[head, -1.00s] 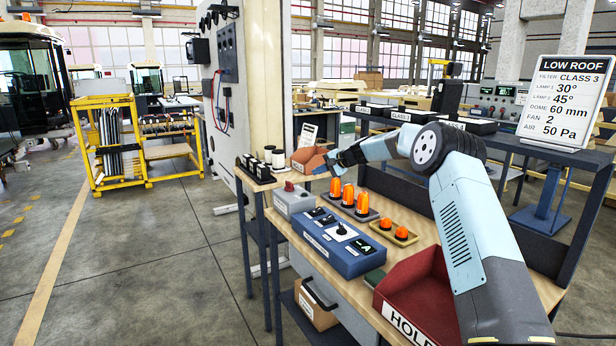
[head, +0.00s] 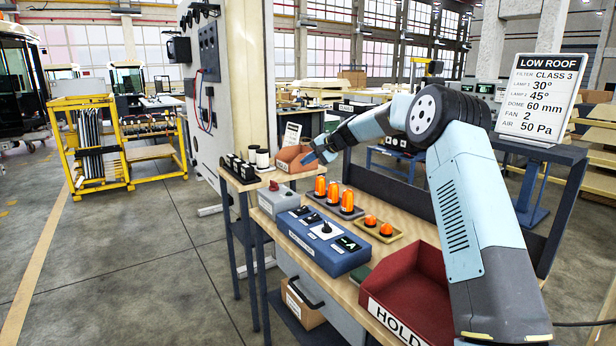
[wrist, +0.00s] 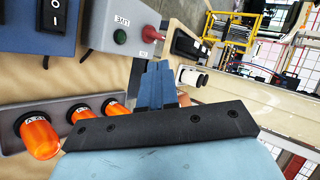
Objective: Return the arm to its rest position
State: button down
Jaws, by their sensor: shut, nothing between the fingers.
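My arm reaches from the lower right over the trolley bench in the head view. My gripper (head: 308,160) is at its far end, in front of the small orange-brown bin (head: 292,158) near the far end of the bench. In the wrist view my gripper (wrist: 156,68) shows its blue fingers shut together with nothing between them. They point toward the grey box with a red button (wrist: 125,25), apart from the orange lamps (wrist: 40,137) at the left.
The blue control box (head: 322,240), the tall orange domes (head: 333,191) and the red HOLD bin (head: 405,290) stand on the bench below my arm. The LOW ROOF sign (head: 541,97) stands at the right. A yellow rack (head: 90,150) is across open floor at the left.

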jog(key=s+d+r+n+h, duration=0.15)
jog(key=s+d+r, duration=0.3)
jog(key=s, duration=0.65)
jog(key=s+d+r+n+h, duration=0.1)
jog(key=s+d+r+h, duration=0.3)
jog(key=s, duration=0.7)
jog(key=s+d+r+n+h, duration=0.1)
jog(key=s+d+r, duration=0.2)
jog(key=s+r, duration=0.55)
jog(key=s+d+f+h, duration=0.1)
jog(key=s+d+f, duration=0.2)
jog(key=s, duration=0.8)
jog(key=s+d+f+h, duration=0.1)
jog(key=s+d+f, duration=0.2)
jog(key=s, duration=0.8)
jog(key=s+d+f+h, duration=0.1)
jog(key=s+d+f, duration=0.3)
jog(key=s, duration=0.7)
jog(key=shift+d+t, duration=0.4)
jog(key=shift+d, duration=0.7)
